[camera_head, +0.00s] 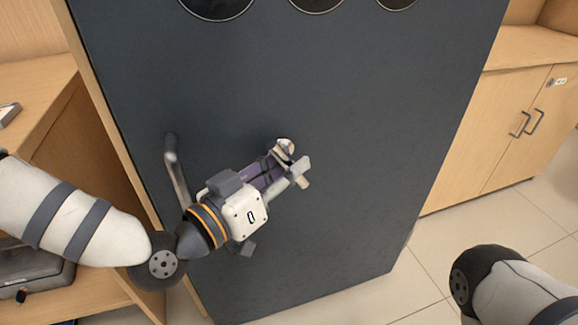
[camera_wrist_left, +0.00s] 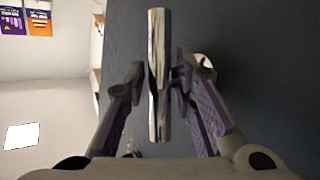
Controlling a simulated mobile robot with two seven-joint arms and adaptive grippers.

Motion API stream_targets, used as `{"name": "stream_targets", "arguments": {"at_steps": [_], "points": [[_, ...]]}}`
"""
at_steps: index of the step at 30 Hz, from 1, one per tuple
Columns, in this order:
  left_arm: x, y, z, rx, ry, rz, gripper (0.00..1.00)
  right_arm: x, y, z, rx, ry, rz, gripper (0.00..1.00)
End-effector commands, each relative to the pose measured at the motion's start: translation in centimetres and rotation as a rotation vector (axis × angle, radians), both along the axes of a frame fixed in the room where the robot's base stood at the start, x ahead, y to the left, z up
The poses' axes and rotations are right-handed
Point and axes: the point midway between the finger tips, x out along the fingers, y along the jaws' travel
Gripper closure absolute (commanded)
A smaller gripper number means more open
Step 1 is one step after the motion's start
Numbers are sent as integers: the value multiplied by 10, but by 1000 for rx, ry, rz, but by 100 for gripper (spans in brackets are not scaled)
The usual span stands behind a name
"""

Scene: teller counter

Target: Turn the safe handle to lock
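The safe's dark grey front (camera_head: 350,120) fills the middle of the head view. The safe handle shows as short metal bar ends (camera_head: 302,181) beside my left fingertips. In the left wrist view it is a shiny upright bar (camera_wrist_left: 157,40) between the two fingers. My left gripper (camera_head: 287,160) reaches across the safe's front from the left. Part of the bar is hidden by the fingers in the head view. My right gripper is out of view.
A grey vertical pull bar (camera_head: 175,165) stands out from the safe's left side, close to my left wrist. Dark round parts (camera_head: 217,5) sit along the top. Wooden cabinets (camera_head: 510,125) stand at the right, a wooden shelf (camera_head: 50,90) at the left. Tiled floor (camera_head: 420,270) is clear at lower right.

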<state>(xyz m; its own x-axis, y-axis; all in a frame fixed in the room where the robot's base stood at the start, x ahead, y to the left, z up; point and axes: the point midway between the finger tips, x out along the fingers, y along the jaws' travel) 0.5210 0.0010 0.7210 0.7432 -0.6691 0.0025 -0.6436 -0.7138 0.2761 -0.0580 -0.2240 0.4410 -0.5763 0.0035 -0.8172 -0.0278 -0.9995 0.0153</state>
Motion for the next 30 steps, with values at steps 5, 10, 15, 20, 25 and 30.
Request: {"name": "stream_targets", "arguments": {"at_steps": [5,10,15,20,25,30], "points": [[5,-5,0,0,3,0,75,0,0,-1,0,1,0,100],[5,-5,0,0,3,0,78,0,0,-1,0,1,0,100],[5,-5,-1,0,3,0,100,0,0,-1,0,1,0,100],[5,-5,-1,-3,3,0,100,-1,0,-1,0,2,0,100],[5,-5,-4,-38,-5,0,100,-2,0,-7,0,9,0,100],[5,-4,-8,-126,-31,1,100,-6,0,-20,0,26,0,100]]}}
